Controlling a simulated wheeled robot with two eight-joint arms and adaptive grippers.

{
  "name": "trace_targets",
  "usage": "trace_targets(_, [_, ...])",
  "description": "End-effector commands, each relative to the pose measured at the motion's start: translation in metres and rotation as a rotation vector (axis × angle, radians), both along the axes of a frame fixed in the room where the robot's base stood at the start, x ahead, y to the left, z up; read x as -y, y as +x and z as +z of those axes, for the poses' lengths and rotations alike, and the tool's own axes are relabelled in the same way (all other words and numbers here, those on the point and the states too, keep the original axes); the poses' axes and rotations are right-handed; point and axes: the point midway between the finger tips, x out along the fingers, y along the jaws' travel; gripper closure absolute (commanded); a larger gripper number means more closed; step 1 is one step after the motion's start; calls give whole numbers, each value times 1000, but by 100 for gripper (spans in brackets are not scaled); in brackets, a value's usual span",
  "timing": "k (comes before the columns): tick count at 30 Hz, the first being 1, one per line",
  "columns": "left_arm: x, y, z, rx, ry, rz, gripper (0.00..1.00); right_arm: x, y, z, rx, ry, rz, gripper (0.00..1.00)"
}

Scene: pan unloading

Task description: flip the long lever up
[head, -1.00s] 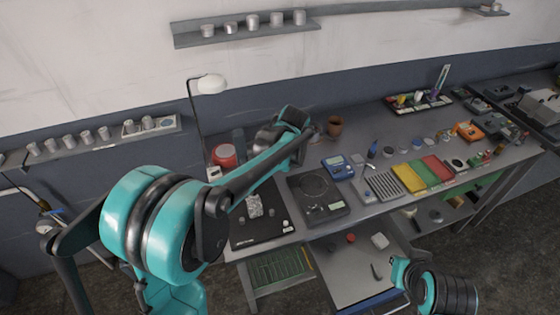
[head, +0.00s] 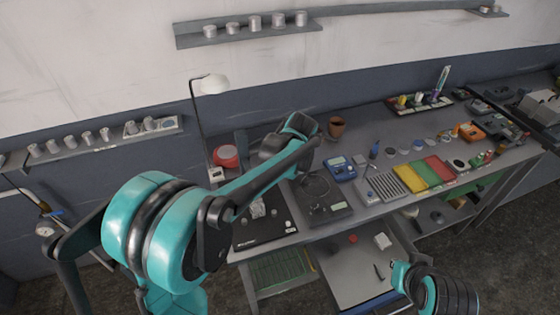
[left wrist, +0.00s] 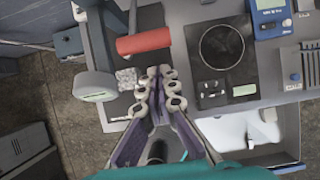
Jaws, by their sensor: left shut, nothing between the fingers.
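My left gripper (left wrist: 160,76) has its fingertips together and empty in the left wrist view. It is above the front of a black-based device (left wrist: 122,107) with a patterned pale block (left wrist: 127,78). A red cylinder (left wrist: 143,42) lies just beyond the fingertips, apart from them in the picture. It shows in the head view as a round red end (head: 226,155). A grey upright part (left wrist: 95,84) stands left of the fingers. I cannot tell which part is the long lever. In the head view my left arm hides its own fingers. My right gripper is not seen.
A black flat device with a round plate (left wrist: 222,46) and a blue meter (left wrist: 270,18) stand to the right. A lamp (head: 210,85) rises behind the bench. An open drawer (head: 352,270) sticks out in front.

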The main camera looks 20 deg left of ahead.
Motion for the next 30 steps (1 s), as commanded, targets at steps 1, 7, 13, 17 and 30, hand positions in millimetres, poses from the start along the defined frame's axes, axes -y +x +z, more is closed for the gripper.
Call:
trace_targets(1, [9, -5, -11, -4, -2, -4, 100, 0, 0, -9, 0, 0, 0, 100])
trace_targets(7, [16, -16, 41, -6, -4, 0, 100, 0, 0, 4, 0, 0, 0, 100])
trace_targets(13, [21, -23, 75, -8, -5, -1, 100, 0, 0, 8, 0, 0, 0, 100])
trace_targets(17, [23, -26, 85, -8, -5, -1, 100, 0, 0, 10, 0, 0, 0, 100])
trace_targets(30, [23, -27, 88, -7, -5, 0, 100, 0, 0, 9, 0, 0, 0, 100])
